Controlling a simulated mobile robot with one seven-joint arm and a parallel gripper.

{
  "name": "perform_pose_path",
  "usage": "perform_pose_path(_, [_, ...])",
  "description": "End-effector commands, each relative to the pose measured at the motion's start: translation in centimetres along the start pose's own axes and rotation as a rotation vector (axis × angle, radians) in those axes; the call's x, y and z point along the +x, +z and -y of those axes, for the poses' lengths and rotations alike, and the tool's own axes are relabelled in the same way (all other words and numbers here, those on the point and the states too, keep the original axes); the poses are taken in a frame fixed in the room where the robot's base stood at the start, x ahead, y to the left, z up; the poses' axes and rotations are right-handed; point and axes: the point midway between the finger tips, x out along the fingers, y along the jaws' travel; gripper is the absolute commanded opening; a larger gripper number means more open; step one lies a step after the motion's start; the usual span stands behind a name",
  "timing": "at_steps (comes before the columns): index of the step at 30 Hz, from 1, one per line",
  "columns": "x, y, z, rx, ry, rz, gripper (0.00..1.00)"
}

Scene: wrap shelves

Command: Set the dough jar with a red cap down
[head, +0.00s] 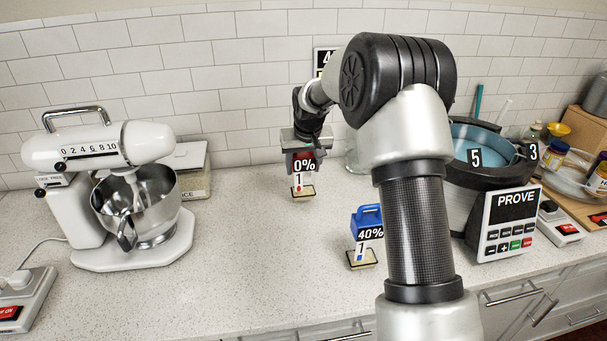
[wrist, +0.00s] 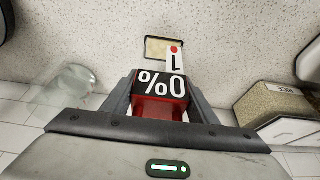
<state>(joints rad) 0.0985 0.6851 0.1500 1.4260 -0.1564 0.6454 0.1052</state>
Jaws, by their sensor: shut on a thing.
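The dough jar with a red cap (head: 305,155) is under my gripper (head: 303,146) near the back wall, left of my arm. Its black label reads 0%, and a white strip marked 1 with a red dot runs down below it. In the wrist view the red cap (wrist: 158,110) sits between the two fingers of my gripper (wrist: 160,95), which are shut on it. A small tan square with a dark edge (wrist: 157,50) shows at the jar's foot. I cannot tell whether the jar touches the counter.
A blue-capped jar (head: 367,222) marked 40% stands nearer on the counter (head: 260,260). A mixer (head: 100,150) and a box (head: 190,180) are left. A PROVE panel (head: 510,222) and round blue-lined vessel (head: 470,140) are right. A clear glass (wrist: 70,85) stands close by.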

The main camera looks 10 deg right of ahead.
Motion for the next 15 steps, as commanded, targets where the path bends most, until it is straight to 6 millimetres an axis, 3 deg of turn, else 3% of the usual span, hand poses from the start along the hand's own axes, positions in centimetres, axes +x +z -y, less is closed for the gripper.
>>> perform_pose_path(5, [1.9,0.8,0.0,0.0,0.0,0.0,0.2])
perform_pose_path(15, [2.3,0.9,0.0,0.0,0.0,-0.001,0.2])
